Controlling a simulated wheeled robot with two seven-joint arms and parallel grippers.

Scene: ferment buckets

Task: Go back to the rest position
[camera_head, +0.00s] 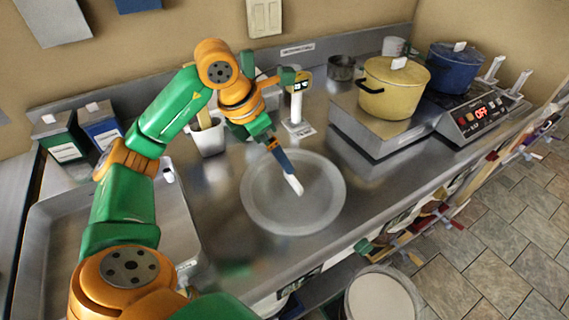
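My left arm, green and orange, comes in from the lower left and reaches over the counter. Its gripper (271,143) points down and appears shut on a slim tool (284,163) with a blue upper part and a white tip. The tool hangs tilted over a large round grey dish or lid (255,211) on the counter. I cannot tell whether the tip touches it. My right gripper is not in view.
A yellow pot (394,92) and a blue pot (455,70) stand at the right, by a panel (479,117) reading OFF. A bucket (381,298) stands below the counter's front edge.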

